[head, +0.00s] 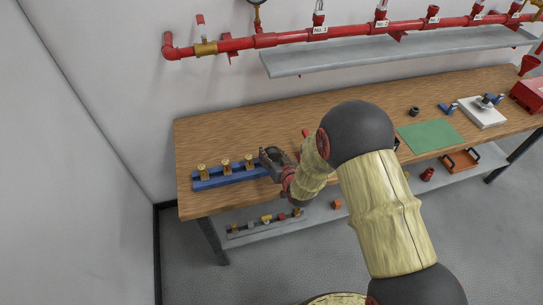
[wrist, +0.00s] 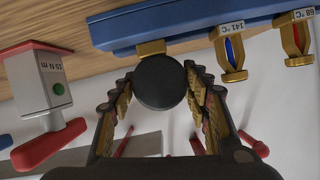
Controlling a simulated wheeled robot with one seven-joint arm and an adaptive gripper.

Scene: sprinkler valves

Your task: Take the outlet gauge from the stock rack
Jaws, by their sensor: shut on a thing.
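The outlet gauge shows in the wrist view as a black round disc (wrist: 160,88) with a brass fitting (wrist: 150,48) above it, against the edge of the blue stock rack (wrist: 185,20). My gripper (wrist: 163,98) is shut on the gauge, with a finger on each side of the disc. The gauge's dial face is not visible. In the head view my gripper (head: 274,160) is at the right end of the blue rack (head: 232,178), which lies on the wooden bench. It hides most of the gauge there.
Brass sprinkler heads (head: 226,164) stand in the rack left of my gripper; two carry tags, 141 °C (wrist: 231,48) and 68 °C (wrist: 294,40). A grey tool marked 15 N m (wrist: 50,85) is near. A red pipe (head: 290,38) and grey shelf (head: 400,48) run along the wall.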

